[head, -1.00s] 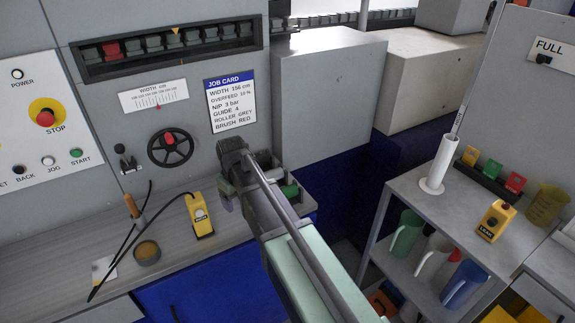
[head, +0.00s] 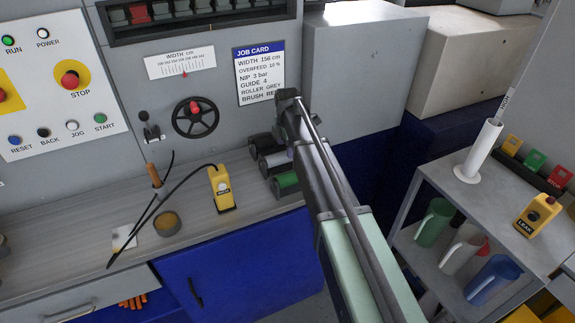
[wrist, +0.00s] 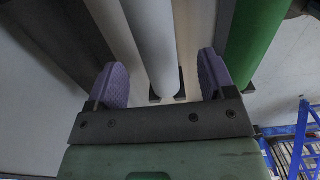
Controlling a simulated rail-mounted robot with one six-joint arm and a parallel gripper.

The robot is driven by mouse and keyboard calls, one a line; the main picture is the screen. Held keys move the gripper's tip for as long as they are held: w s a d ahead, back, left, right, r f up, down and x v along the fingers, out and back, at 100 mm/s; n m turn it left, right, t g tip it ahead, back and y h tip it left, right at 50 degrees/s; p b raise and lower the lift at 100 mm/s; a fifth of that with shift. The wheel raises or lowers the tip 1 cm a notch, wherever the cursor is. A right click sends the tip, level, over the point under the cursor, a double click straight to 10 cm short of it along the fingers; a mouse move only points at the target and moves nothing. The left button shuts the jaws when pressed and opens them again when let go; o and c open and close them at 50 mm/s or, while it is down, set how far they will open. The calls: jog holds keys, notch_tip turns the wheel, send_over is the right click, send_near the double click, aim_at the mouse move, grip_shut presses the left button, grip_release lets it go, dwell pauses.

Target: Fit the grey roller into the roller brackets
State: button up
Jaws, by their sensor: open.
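The grey roller (wrist: 152,40) is the pale one between my finger pads in the wrist view, with a gap on each side. In the head view it shows partly on the bench (head: 278,158), between a black roller and the green roller, its far part hidden by my arm. My gripper (wrist: 162,82) is open, its purple pads apart and empty, over the rollers. In the head view my wrist covers the gripper's fingers. I cannot make out the roller brackets in either view.
The black roller (head: 262,143) and green roller (head: 286,182) lie close on either side of the grey one. A yellow pendant (head: 221,189) with a cable stands left on the bench. The job card (head: 259,74) reads "ROLLER GREY". A grey shelf cart (head: 452,200) stands right.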

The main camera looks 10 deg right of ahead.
jog(key=f+b, duration=0.5)
jog(key=shift+w+f, duration=0.2)
jog(key=shift+r, duration=0.25)
jog(key=c, duration=1.2)
jog(key=shift+r, duration=0.15)
notch_tip(320, 180, up, 20)
jog(key=p, duration=2)
